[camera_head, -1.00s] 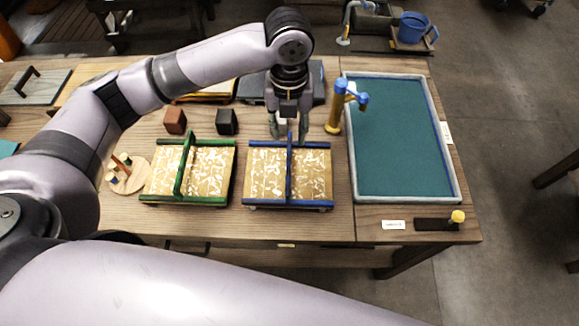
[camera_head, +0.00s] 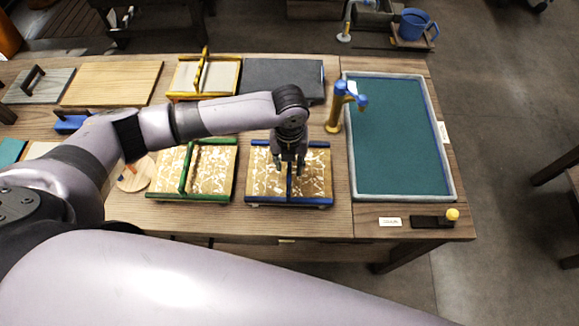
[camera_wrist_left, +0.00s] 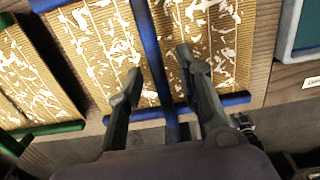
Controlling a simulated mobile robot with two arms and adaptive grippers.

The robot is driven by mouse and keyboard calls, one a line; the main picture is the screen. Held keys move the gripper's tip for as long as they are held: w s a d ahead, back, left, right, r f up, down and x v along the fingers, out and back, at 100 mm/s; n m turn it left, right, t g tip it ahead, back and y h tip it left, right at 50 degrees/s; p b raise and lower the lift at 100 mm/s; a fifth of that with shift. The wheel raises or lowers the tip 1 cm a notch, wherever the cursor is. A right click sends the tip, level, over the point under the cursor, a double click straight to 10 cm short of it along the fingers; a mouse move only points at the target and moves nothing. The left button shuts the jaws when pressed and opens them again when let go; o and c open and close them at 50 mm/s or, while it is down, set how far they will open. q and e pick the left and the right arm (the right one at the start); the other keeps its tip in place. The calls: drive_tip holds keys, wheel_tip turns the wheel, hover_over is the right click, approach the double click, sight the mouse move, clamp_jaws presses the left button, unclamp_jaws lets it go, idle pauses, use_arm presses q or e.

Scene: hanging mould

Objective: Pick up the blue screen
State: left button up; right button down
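The blue screen (camera_head: 315,180) lies flat on the table, a tan patterned panel with blue bars at its far and near edges and a blue handle bar across its middle. It also shows in the left wrist view (camera_wrist_left: 215,35). My left gripper (camera_head: 289,167) is above the middle of the screen, pointing down. In the left wrist view its two fingers (camera_wrist_left: 158,82) are apart, one on each side of the blue handle bar (camera_wrist_left: 148,38). I cannot tell how far above the panel the fingertips are. My right gripper is not in view.
A green-barred screen (camera_head: 212,175) lies just left of the blue one. A teal-bottomed tray (camera_head: 400,140) is to the right, with a yellow-and-blue post (camera_head: 334,115) beside it. A yellow-framed screen (camera_head: 215,77) and a dark panel (camera_head: 290,75) lie behind.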

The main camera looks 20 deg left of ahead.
use_arm(q)
drive_tip(key=shift+c, duration=0.4)
clamp_jaws()
